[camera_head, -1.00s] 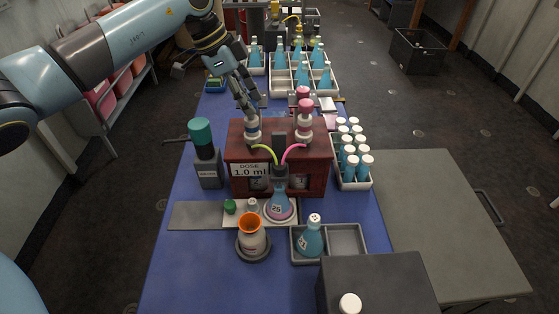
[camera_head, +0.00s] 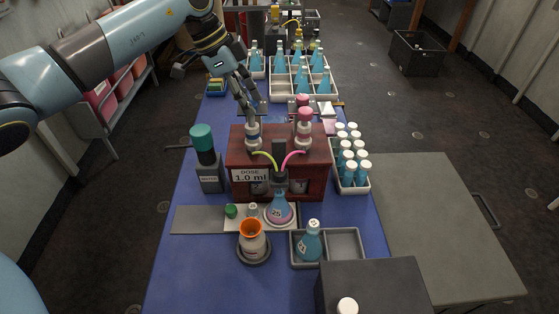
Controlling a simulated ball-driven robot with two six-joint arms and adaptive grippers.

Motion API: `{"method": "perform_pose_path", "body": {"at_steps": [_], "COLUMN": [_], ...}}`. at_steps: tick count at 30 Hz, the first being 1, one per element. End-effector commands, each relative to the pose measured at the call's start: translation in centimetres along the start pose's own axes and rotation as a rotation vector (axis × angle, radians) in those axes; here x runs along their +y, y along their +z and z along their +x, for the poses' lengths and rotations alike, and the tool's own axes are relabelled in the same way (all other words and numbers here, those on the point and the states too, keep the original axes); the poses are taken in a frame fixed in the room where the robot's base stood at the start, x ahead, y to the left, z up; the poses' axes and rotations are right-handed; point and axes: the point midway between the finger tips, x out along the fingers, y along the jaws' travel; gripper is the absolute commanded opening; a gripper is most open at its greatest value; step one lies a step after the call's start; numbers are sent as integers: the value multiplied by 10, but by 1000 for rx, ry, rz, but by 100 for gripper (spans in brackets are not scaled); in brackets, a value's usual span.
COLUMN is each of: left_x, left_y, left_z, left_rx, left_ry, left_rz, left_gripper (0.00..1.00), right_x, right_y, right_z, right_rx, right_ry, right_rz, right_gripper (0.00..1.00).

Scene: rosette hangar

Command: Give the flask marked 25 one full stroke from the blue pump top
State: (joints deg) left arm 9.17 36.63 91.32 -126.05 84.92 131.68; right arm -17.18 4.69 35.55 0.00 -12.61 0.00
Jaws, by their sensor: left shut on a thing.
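The flask marked 25 (camera_head: 279,212) stands upright at the front of the dark red dosing box (camera_head: 308,184), under its nozzle. It holds blue liquid with a pinkish layer low down. The blue-banded pump (camera_head: 253,139) stands on the left of the box top, with a yellow-green tube. The pink-topped pump (camera_head: 304,129) with a pink tube stands to its right. My left gripper (camera_head: 251,115) comes down from the upper left and is shut on the blue pump top, which its fingers mostly hide. My right gripper is not in view.
A grey bottle with a teal cap (camera_head: 206,160) stands left of the box. An orange-rimmed container (camera_head: 252,242) and a grey tray (camera_head: 345,246) with another blue flask (camera_head: 310,242) are in front. A rack of white-capped bottles (camera_head: 363,186) stands right.

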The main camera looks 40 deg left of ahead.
Motion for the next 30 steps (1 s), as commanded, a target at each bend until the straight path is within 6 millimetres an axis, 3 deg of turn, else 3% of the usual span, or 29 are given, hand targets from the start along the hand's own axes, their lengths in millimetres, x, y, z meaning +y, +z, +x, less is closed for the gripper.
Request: {"method": "perform_pose_path", "body": {"at_steps": [30], "left_x": [0], "left_y": [6], "left_z": [14], "left_rx": [0], "left_ry": [0], "left_rz": [0], "left_gripper": [12], "right_x": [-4], "right_y": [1], "right_z": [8], "right_rx": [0], "right_ry": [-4], "right_rz": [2], "right_gripper": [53]}}
